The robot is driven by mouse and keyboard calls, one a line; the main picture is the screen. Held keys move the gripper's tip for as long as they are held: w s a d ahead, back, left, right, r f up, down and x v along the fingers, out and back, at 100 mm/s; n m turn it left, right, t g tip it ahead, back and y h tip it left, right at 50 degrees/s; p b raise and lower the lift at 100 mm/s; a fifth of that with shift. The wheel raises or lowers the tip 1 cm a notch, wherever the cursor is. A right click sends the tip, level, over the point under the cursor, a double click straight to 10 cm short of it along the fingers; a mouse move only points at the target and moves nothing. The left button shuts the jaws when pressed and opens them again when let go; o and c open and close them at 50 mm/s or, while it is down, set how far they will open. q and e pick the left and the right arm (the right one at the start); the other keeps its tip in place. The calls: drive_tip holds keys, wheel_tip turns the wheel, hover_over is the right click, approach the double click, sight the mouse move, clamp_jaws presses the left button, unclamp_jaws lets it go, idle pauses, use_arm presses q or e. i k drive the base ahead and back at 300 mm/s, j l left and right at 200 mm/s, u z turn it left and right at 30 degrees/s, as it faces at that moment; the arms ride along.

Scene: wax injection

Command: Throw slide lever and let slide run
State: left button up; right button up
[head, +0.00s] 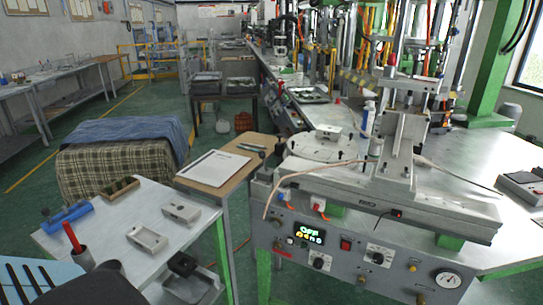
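The wax injection machine stands at the right with a grey slide rail (450,217) along its front edge. A grey carriage block (397,185) with an upright column sits on the rail. A small dark switch with a red mark (397,213) is on the rail's front face; I cannot tell whether this is the slide lever. Below is a control panel (345,265) with a lit display (308,235), a red switch (346,244), several knobs and a gauge (448,279).
A light table (185,245) at the lower left holds metal mould parts (147,239), a blue part (67,217) and a cup (83,258) with a red-handled tool. A small wooden table (215,181) with a paper stands beside the machine. Green floor is free behind at the left.

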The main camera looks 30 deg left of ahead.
sight(262, 154)
drive_tip(key=u, duration=1.2)
